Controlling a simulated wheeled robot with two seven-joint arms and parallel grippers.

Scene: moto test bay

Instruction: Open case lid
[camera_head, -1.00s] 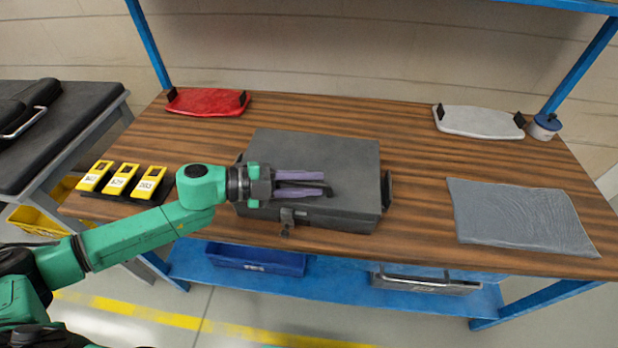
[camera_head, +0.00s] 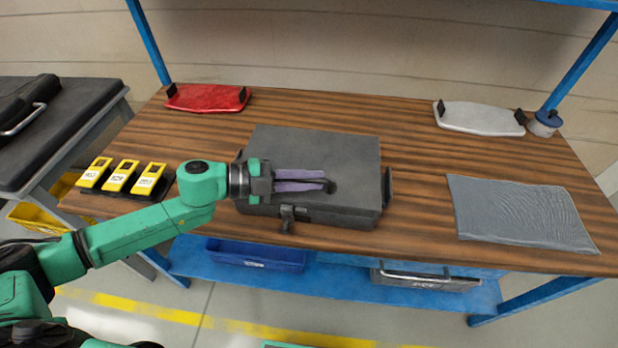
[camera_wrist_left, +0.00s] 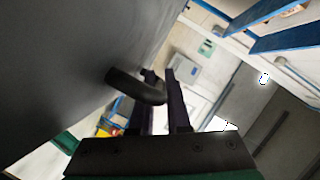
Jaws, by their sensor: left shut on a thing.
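The dark grey case (camera_head: 300,150) lies on the wooden workbench, and its lid looks down in the head view. A latch (camera_head: 287,218) shows on its front side. My left gripper (camera_head: 326,181), with purple fingers, reaches in from the left over the front part of the lid. It is shut on a dark handle (camera_head: 331,187) at its fingertips. In the left wrist view the curved black handle (camera_wrist_left: 128,84) stands out from the dark lid surface (camera_wrist_left: 60,60) and runs between the fingers. My right gripper is not in view.
Yellow devices (camera_head: 121,176) sit left of the case. A red tray (camera_head: 207,97) and a white tray (camera_head: 480,118) lie at the back, with a blue-topped tin (camera_head: 545,123) at right. A grey cloth (camera_head: 520,212) lies right. Blue uprights (camera_head: 585,58) carry a shelf overhead.

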